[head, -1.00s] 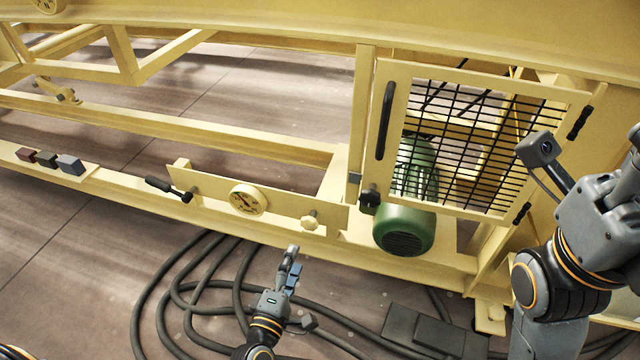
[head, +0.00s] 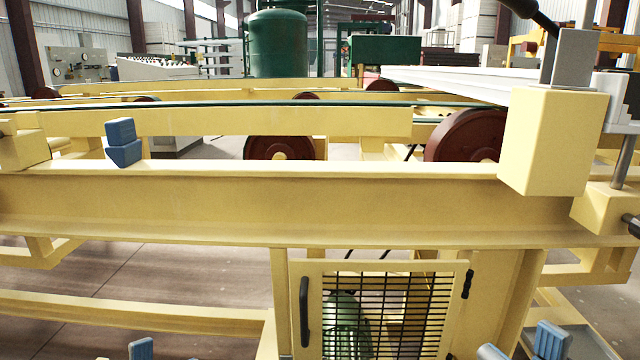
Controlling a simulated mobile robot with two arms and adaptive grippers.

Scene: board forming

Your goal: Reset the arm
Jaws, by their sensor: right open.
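Only the tips of my grippers show, along the bottom edge of the head view. My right gripper (head: 521,347) is open at the lower right, with a pale tip and a blue ribbed tip apart. It is right of the mesh guard door, with nothing seen between the tips. A blue tip of my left gripper (head: 141,349) shows at the lower left. The rest of it is cut off, so its opening and any contents are hidden. Both arms are out of view below.
A long yellow beam (head: 250,205) crosses the view above my grippers. Below it is a mesh guard door (head: 293,285) with a green motor (head: 343,315) behind. Blue blocks (head: 122,143) sit on the beam. Dark red wheels (head: 278,148) and a green tank (head: 278,45) stand beyond.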

